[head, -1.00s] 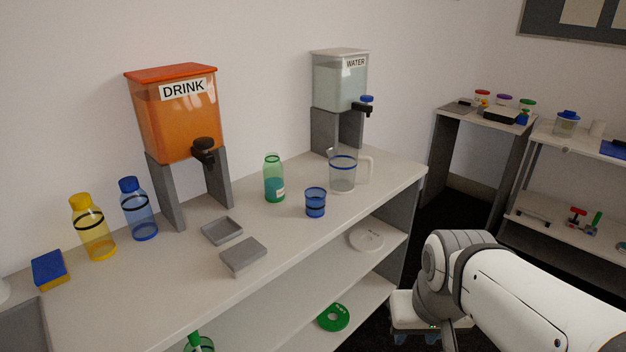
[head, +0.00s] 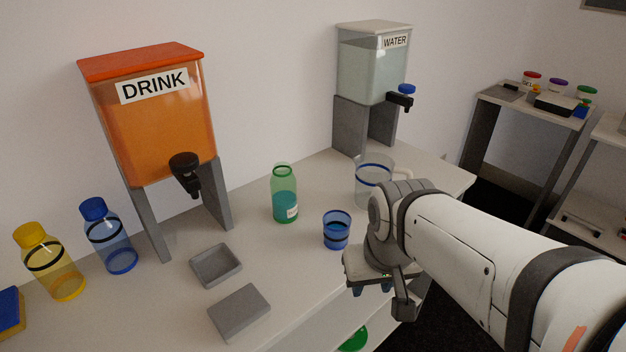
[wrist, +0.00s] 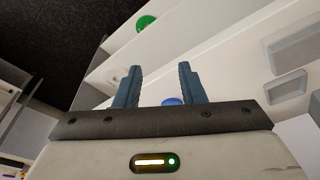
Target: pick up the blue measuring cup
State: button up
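The blue measuring cup (head: 336,230) is a small translucent blue cup with a dark band, upright on the counter, right of the green bottle (head: 285,195). In the wrist view a small blue part of the cup (wrist: 172,101) shows between the fingers, above the gripper body, the rest hidden. My gripper (head: 372,290) is in front of the counter, to the right of and nearer than the cup, apart from it. In the wrist view my gripper (wrist: 158,88) has its two fingers spread apart with nothing held between them.
A clear pitcher (head: 373,180) stands behind my arm, right of the cup. Drink (head: 150,120) and water (head: 372,68) dispensers stand at the back. A grey tray (head: 216,265) and grey block (head: 239,312) lie left of the cup. A green disc (wrist: 146,22) sits on the lower shelf.

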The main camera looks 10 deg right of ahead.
aim_at(345, 219)
jog(key=shift+o, duration=1.3)
jog(key=shift+w, duration=0.4)
jog(key=o, duration=0.7)
jog(key=shift+n+t+y, duration=0.4)
jog(key=shift+n+t, duration=0.4)
jog(key=shift+n, duration=0.1)
jog(key=w, duration=1)
jog(key=w+f, duration=0.1)
jog(key=w, duration=0.4)
jog(key=shift+w+a+b, duration=0.15)
jog(key=shift+w+b, duration=0.2)
jog(key=shift+b, duration=0.05)
jog(key=w+f, duration=0.2)
jog(key=w, duration=0.1)
jog(key=shift+f, duration=0.15)
jog(key=shift+a+x, duration=0.25)
jog(key=shift+x, duration=1.1)
jog(key=shift+a+x, duration=0.2)
jog(key=shift+x, duration=1.15)
